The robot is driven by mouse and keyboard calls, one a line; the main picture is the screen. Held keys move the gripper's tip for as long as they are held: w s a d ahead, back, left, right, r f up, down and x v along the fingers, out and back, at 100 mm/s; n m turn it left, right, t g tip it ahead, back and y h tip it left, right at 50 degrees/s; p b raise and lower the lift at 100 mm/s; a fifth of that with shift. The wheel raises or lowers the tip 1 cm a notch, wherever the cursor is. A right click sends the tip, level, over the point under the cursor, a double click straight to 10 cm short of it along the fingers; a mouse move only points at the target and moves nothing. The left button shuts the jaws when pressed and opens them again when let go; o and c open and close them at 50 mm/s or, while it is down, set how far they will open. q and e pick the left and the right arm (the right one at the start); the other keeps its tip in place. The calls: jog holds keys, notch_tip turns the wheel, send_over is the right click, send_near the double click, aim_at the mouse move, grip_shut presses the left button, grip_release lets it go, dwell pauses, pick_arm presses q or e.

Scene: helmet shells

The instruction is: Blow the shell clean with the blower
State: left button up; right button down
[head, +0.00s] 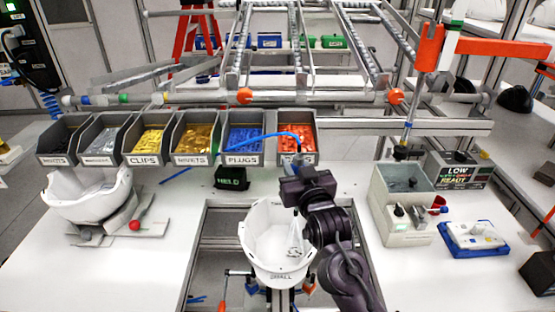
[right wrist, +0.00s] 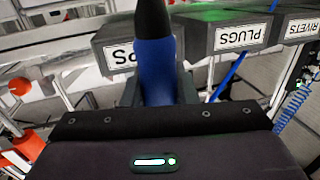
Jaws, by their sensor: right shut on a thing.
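The white shell (head: 262,258) sits open side up in a fixture at the front middle of the bench, with dark lettering on its front rim. A pale thing I cannot make out shows inside it. My right gripper (head: 299,168) is shut on the blower, above and behind the shell's right side, near the bins. In the right wrist view the blower (right wrist: 156,72) is a blue body with a black end between the fingers. A blue hose (head: 250,139) runs left from it in the head view. My left gripper is not in view.
A row of labelled bins, including the plugs bin (head: 244,140), stands behind. A second white shell (head: 88,200) rests on a stand at left. A grey box (head: 403,215) and a blue tray (head: 472,250) stand at right. Bench at left front is clear.

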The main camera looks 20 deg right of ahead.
jog(key=shift+s+d+r, duration=0.25)
jog(key=shift+s, duration=0.3)
jog(key=shift+s+a+r, duration=0.1)
jog(key=shift+s+a, duration=0.1)
jog(key=shift+a, duration=0.55)
jog(key=shift+s+a, duration=0.1)
jog(key=shift+s, duration=0.1)
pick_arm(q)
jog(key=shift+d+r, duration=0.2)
pick_arm(e)
jog(key=shift+w+a, duration=0.15)
jog(key=shift+a, duration=0.1)
jog(key=shift+d, duration=0.1)
